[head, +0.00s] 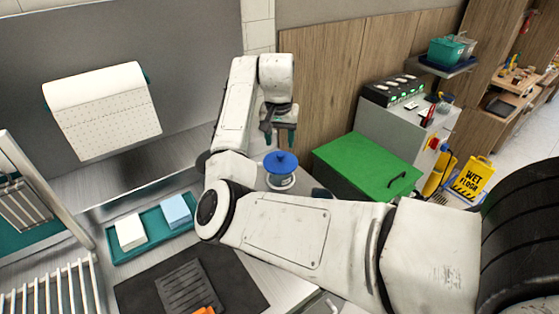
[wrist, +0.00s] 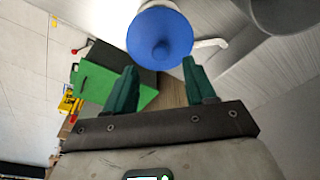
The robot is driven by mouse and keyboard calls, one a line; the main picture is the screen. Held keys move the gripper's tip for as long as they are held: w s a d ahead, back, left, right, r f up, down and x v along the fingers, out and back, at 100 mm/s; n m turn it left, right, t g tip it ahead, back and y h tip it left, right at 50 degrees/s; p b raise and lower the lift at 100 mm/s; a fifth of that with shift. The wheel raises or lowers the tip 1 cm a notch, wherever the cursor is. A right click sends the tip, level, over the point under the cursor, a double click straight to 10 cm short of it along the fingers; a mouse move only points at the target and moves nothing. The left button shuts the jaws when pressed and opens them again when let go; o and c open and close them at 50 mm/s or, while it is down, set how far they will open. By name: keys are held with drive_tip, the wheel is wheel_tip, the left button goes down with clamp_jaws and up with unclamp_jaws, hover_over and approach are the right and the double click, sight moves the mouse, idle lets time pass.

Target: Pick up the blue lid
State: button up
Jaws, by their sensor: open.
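The blue lid (head: 281,161) is a round blue disc with a small knob on top. It sits on a white juicer body (head: 280,181) on the counter, partly behind my arm in the head view. In the wrist view the lid (wrist: 160,38) shows its top face and knob, at the top centre. My gripper (head: 278,138) points down above the lid in the head view. Its two green fingers are spread, and it also shows in the wrist view (wrist: 161,78). Nothing is between the fingers, and the lid lies just beyond their tips, apart from them.
A green box top (head: 368,163) stands right of the juicer. A teal tray (head: 152,235) with a white block (head: 130,232) and a light blue block (head: 175,212) lies at left. A paper towel roll (head: 103,110) hangs on the wall. A yellow wet-floor sign (head: 474,177) stands far right.

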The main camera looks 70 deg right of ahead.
sight(280, 154)
drive_tip(key=shift+w+d+f+p, duration=0.15)
drive_tip(key=shift+f+p, duration=0.15)
drive_tip(key=shift+f, duration=0.6)
drive_tip(key=shift+s+d+f+p, duration=0.15)
drive_tip(key=shift+f+p, duration=0.1)
drive_tip(key=shift+f, duration=0.65)
drive_tip(key=shift+w+d+f+p, duration=0.15)
drive_tip(key=shift+f+p, duration=0.15)
drive_tip(key=shift+f, duration=0.6)
clamp_jaws()
